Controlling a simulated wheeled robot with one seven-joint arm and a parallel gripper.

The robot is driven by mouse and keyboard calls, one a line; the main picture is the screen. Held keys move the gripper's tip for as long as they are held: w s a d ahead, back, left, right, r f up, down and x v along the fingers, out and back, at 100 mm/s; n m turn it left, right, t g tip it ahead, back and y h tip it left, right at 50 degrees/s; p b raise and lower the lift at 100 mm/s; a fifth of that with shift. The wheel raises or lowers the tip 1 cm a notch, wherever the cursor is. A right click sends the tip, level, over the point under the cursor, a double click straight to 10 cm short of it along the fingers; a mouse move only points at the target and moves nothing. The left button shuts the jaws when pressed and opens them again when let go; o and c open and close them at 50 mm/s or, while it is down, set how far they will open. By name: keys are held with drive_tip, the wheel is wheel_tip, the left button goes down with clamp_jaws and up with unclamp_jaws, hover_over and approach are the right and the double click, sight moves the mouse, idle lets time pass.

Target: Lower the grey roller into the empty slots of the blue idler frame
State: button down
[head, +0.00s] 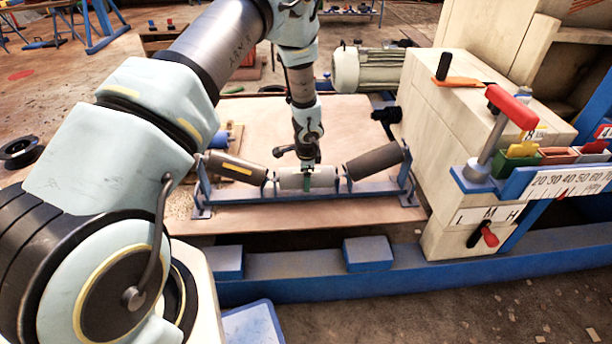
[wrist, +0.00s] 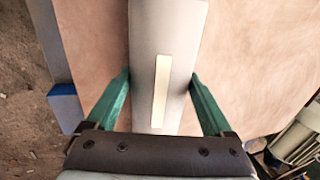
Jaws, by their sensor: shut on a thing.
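My gripper (head: 309,172) is shut on the grey roller (head: 290,180) around its middle. In the wrist view the green fingers of my gripper (wrist: 160,76) lie on both sides of the roller (wrist: 168,30), which carries a cream stripe. In the head view the roller lies about level, between the two tilted side rollers of the blue idler frame (head: 300,193). It appears over the frame's middle gap, close to the inner brackets. Whether its ends sit in the slots or hang just above them, I cannot tell. The slots are too small to make out.
A dark roller with a yellow stripe (head: 236,168) fills the frame's left side and another dark roller (head: 375,161) its right. The frame stands on a brown board (head: 270,120). A motor (head: 366,70) is behind; the cream machine housing (head: 440,110) stands close at right.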

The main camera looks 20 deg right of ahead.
drive_tip(key=shift+f, duration=0.25)
unclamp_jaws()
drive_tip(key=p+v, duration=0.1)
drive_tip(key=v, duration=0.9)
drive_tip(key=shift+s+r, duration=0.2)
drive_tip(key=shift+r, duration=0.2)
